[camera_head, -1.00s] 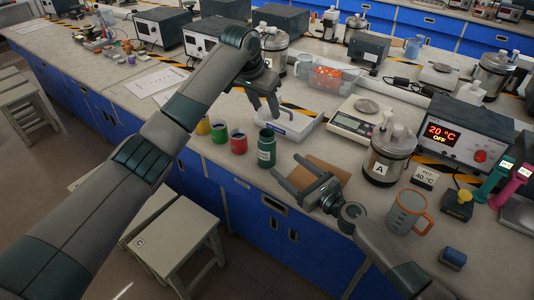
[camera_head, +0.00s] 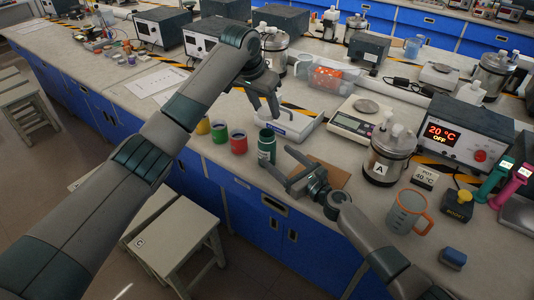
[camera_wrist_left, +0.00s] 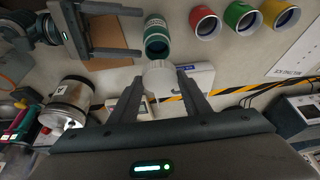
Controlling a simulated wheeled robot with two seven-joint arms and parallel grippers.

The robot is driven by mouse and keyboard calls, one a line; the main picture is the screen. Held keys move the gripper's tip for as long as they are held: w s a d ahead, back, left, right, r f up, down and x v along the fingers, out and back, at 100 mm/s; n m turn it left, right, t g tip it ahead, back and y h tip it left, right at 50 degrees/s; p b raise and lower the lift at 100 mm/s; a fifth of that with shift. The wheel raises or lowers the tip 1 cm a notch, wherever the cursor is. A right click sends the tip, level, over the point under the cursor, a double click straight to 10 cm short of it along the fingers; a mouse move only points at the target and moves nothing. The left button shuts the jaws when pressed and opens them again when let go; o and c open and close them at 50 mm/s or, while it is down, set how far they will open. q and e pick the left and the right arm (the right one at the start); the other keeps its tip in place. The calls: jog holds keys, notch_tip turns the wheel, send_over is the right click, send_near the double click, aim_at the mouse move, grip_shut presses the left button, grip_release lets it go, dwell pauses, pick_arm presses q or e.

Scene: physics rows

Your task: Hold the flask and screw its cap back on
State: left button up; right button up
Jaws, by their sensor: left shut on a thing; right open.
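The dark green flask (camera_head: 266,148) stands upright and open on the bench near its front edge. It also shows in the left wrist view (camera_wrist_left: 156,46), seen from above. My left gripper (camera_head: 265,112) is above and a little behind the flask. It is shut on the pale cap (camera_wrist_left: 158,76), seen in the left wrist view; the cap is apart from the flask. My right gripper (camera_head: 275,156) is open and low, with its fingertips pointing left at the flask. In the left wrist view the flask is at or just past those fingertips (camera_wrist_left: 142,32); contact cannot be told.
Red (camera_head: 238,143), green (camera_head: 219,131) and yellow (camera_head: 203,124) cups stand left of the flask. A brown board (camera_head: 331,174) lies under my right gripper. A white tray (camera_head: 298,130) is behind the flask. A steel vessel marked A (camera_head: 386,160) and a beaker (camera_head: 407,212) stand to the right.

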aim_at(272, 152)
jog(key=x, duration=0.6)
jog(key=shift+w+a, duration=0.25)
jog(key=shift+w, duration=0.05)
jog(key=c, duration=1.6)
pick_arm(q)
jog(key=shift+f, duration=2.5)
jog(key=shift+f, duration=0.9)
jog(key=shift+f, duration=0.55)
